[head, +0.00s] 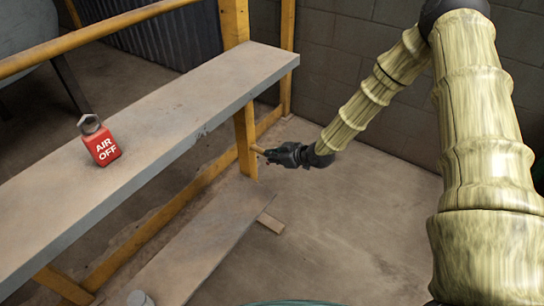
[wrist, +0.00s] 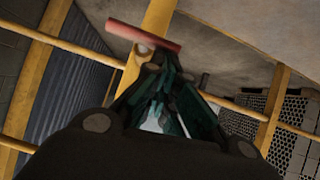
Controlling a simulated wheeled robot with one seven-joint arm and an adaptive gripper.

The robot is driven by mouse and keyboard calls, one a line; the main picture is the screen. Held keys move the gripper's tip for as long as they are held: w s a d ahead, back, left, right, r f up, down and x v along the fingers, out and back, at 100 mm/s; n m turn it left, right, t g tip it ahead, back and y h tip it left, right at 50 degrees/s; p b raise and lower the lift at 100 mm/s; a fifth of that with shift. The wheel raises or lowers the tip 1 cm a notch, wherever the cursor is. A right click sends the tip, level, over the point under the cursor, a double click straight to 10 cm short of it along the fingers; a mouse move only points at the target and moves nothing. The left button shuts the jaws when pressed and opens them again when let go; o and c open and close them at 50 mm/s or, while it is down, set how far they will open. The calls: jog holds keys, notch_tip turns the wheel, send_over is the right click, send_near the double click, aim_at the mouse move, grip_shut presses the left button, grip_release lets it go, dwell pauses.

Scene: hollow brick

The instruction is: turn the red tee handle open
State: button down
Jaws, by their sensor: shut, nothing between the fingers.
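The red tee handle (wrist: 145,34) shows in the wrist view as a red bar with a pale round hub below its middle, against a yellow post. My gripper (wrist: 158,62) is shut and empty, its fingertips close below the bar near the hub; I cannot tell whether they touch. In the head view my gripper (head: 268,153) is beside the yellow post (head: 246,140), below the grey plank. A small orange-tan bit shows at its tip there, but I cannot tell whether it is the handle.
A red block marked AIR OFF (head: 102,146) with a metal top stands on the grey plank (head: 180,115). A yellow rail (head: 90,35) runs behind it. A lower board (head: 205,245) and a short wood piece (head: 271,223) lie below. The floor (head: 340,225) to the right is clear.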

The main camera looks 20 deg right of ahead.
jog(key=shift+s+a+f+n+t+h, duration=0.25)
jog(key=shift+f+n+t+h, duration=0.1)
jog(key=shift+n+t+h, duration=0.2)
dwell(0.9)
jog(key=shift+r, duration=0.1)
dwell(1.1)
